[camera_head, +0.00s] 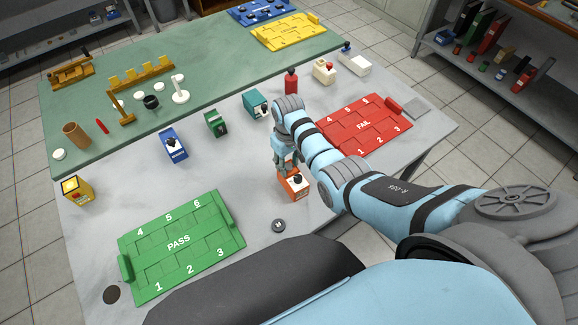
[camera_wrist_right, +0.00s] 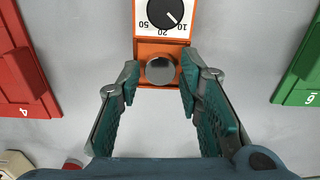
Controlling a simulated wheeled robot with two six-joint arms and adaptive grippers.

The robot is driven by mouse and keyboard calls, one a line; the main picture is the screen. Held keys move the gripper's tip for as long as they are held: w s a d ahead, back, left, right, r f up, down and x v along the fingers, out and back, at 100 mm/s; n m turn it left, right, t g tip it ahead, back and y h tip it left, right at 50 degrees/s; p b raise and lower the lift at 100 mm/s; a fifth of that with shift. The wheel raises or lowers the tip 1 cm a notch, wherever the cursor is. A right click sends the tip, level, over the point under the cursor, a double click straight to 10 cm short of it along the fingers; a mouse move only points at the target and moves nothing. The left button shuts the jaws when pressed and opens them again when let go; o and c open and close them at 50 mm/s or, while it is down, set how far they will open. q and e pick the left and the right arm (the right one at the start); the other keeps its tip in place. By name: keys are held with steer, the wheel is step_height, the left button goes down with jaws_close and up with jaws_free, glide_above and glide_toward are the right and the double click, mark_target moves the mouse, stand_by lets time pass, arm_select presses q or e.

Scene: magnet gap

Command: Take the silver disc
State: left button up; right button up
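The silver disc (camera_wrist_right: 160,70) sits at the near end of an orange box (camera_wrist_right: 145,47) in the right wrist view. The box has a white dial face (camera_wrist_right: 164,14) with a black knob. My right gripper (camera_wrist_right: 159,84) is open, with a teal fingertip on each side of the disc; I cannot tell whether they touch it. In the head view my right gripper (camera_head: 285,163) is over the orange box (camera_head: 294,187), and the disc cannot be made out there. My left gripper is not in view.
A green PASS tray (camera_head: 185,262) lies at the left front and a red FAIL tray (camera_head: 345,145) at the right. Several boxes, including a blue one (camera_head: 174,145) and a teal one (camera_head: 255,103), stand behind. A small dark round piece (camera_head: 278,225) lies near the front edge.

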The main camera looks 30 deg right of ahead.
jaws_close()
step_height(320, 180, up, 5)
steer(key=p, duration=0.4)
steer(key=shift+r+p, duration=0.1)
steer(key=shift+p, duration=0.2)
